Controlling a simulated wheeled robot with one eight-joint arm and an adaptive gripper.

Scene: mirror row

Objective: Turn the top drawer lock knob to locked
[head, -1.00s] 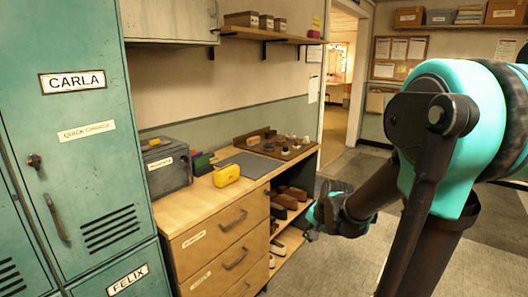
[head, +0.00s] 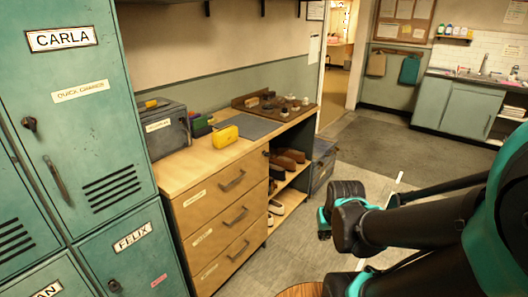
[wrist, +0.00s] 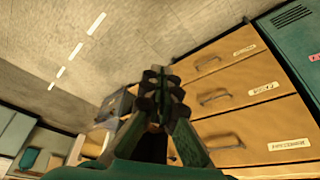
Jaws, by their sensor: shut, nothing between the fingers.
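The wooden drawer unit (head: 222,212) stands right of the teal lockers, with three labelled drawers. The top drawer (head: 205,193) looks closed and has a dark bar handle. A small dark spot at the top right of its front may be the lock knob; its setting is too small to tell. In the wrist view the drawers appear tilted, with the top drawer (wrist: 262,146) lowest in the picture. My gripper (wrist: 160,78) is shut and empty, in front of the drawers and apart from them. In the head view my gripper (head: 323,224) is partly hidden by my wrist.
On the counter are a grey box (head: 163,128), a yellow object (head: 224,137) and a brown tray (head: 275,106). Shoes (head: 287,160) fill the open shelves right of the drawers. The Carla locker has its own knob (head: 29,122). Floor (head: 375,135) is open toward the back right.

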